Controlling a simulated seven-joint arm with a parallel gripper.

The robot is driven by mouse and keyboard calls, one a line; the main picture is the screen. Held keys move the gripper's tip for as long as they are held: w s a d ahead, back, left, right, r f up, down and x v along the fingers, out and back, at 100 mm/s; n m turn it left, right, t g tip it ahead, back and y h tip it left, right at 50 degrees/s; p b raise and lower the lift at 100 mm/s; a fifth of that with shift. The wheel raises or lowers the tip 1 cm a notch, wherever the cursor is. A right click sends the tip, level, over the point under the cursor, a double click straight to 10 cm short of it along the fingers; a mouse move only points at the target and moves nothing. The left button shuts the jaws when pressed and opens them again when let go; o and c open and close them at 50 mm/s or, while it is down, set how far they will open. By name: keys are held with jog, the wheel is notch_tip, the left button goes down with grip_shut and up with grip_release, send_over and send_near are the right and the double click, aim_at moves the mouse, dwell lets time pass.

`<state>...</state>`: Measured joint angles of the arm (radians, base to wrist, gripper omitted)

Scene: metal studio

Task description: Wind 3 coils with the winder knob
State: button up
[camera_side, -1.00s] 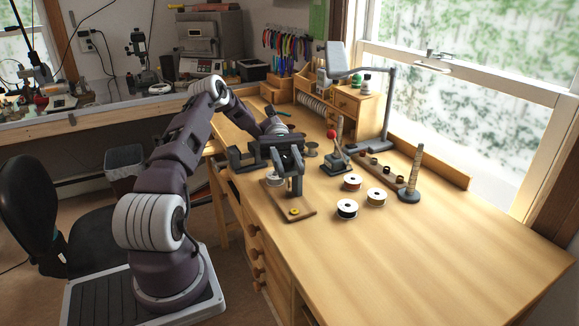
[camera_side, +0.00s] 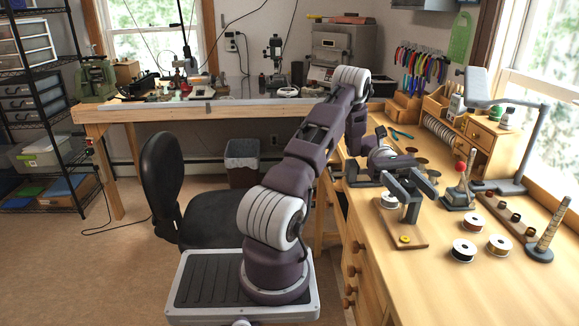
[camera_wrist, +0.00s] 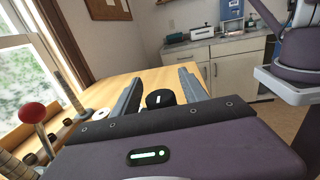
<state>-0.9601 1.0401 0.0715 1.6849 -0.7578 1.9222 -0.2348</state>
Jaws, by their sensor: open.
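My gripper (camera_side: 421,194) is open above a wooden board (camera_side: 417,240) on the bench, its two grey fingers pointing to the lower right. The board bears a small yellow round piece (camera_side: 404,239), a white coil-like part (camera_side: 390,202) and a grey upright (camera_side: 411,213), partly hidden by my gripper. In the wrist view, a black round knob-like part (camera_wrist: 160,98) with a white mark shows between the fingers of my gripper (camera_wrist: 161,76). I cannot tell whether it touches them, or surely whether it is the winder knob.
A red-ball lever (camera_side: 461,167) stands to the right of the board. Spools (camera_side: 464,250) lie to its right, near a ring-wrapped upright rod (camera_side: 552,226). A grey lamp (camera_side: 520,145) stands behind. The bench's front right (camera_side: 500,300) is clear.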

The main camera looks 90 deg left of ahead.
aim_at(402, 182)
jog(key=s+a+n+t+y, duration=0.1)
jog(key=a+n+t, duration=0.1)
jog(key=t, duration=0.1)
jog(key=s+a+n+t+y, duration=0.1)
jog(key=a+n+t+y, duration=0.1)
jog(key=t, duration=0.1)
jog(key=s+a+n+t+y, duration=0.1)
jog(key=a+n+t, duration=0.1)
jog(key=t, duration=0.1)
jog(key=shift+s+a+n, duration=0.15)
jog(key=shift+a+n, duration=0.15)
jog(key=s+a+f+m+g+y, duration=0.1)
jog(key=s+a+m+g+y, duration=0.3)
jog(key=m+y, duration=0.1)
jog(key=s+d+m+g+h, duration=0.3)
jog(key=s+d+m+g, duration=0.75)
jog(key=d+g, duration=0.45)
jog(key=s+a+r+m+g+y, duration=0.1)
jog(key=s+r+m+g+y, duration=0.3)
jog(key=s+m+g+y, duration=0.4)
jog(key=s+a+r+m+y, duration=0.2)
jog(key=a+m+y, duration=0.3)
jog(key=a+y, duration=0.2)
jog(key=shift+y, duration=0.8)
